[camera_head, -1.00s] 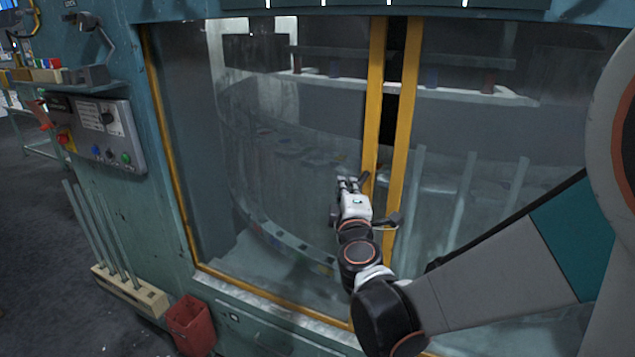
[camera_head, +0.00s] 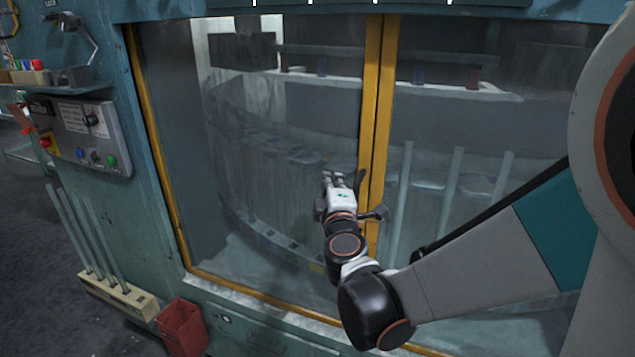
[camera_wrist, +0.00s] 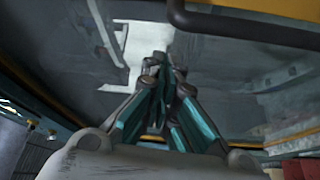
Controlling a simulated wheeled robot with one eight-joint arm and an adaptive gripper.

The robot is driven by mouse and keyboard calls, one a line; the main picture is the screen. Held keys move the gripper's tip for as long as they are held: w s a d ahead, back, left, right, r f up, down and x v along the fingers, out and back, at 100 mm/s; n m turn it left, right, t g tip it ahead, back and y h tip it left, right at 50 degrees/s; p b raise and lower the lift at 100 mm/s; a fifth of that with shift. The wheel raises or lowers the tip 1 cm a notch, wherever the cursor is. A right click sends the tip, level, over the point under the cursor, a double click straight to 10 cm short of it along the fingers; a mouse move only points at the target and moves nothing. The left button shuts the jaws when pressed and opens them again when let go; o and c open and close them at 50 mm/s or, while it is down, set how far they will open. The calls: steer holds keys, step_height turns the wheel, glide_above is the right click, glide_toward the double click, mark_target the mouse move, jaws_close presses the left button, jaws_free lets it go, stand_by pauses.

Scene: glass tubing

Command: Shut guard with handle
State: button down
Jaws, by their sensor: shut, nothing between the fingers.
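The guard has two glass panels with yellow frames, a left panel (camera_head: 290,130) and a right panel (camera_head: 450,120). Their upright yellow edges stand side by side at the middle, with no dark gap visible between them. A dark handle (camera_head: 361,180) shows beside my gripper at the left panel's edge. In the wrist view, a dark bar handle (camera_wrist: 245,28) runs along the top, in front of a yellow frame. My gripper (camera_head: 328,177) is shut and empty, in front of the left panel and left of the handle. The wrist view shows its teal fingers together (camera_wrist: 160,75). Contact with the handle cannot be told.
A control box (camera_head: 85,135) with coloured buttons is on the teal machine wall at left. Below it, glass rods stand in a wooden block (camera_head: 118,297) beside a red bin (camera_head: 181,325). Open floor (camera_head: 40,250) lies at far left.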

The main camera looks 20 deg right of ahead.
steer(key=a+v, duration=0.1)
steer(key=v, duration=0.8)
steer(key=s+d+f+m+g+h+b, duration=0.2)
steer(key=s+d+f+m+g+b, duration=0.3)
steer(key=s+d+f+m+g, duration=0.4)
steer(key=s+a+f+m+g+y+b, duration=0.2)
steer(key=s+a+f+m+y+b, duration=0.1)
steer(key=s+a+f, duration=0.5)
steer(key=s+m+y, duration=0.1)
steer(key=y, duration=0.1)
steer(key=shift+s+a+f+m+y+b, duration=0.2)
steer(key=shift+s+a+m+y+b, duration=0.15)
steer(key=shift+m+y, duration=0.05)
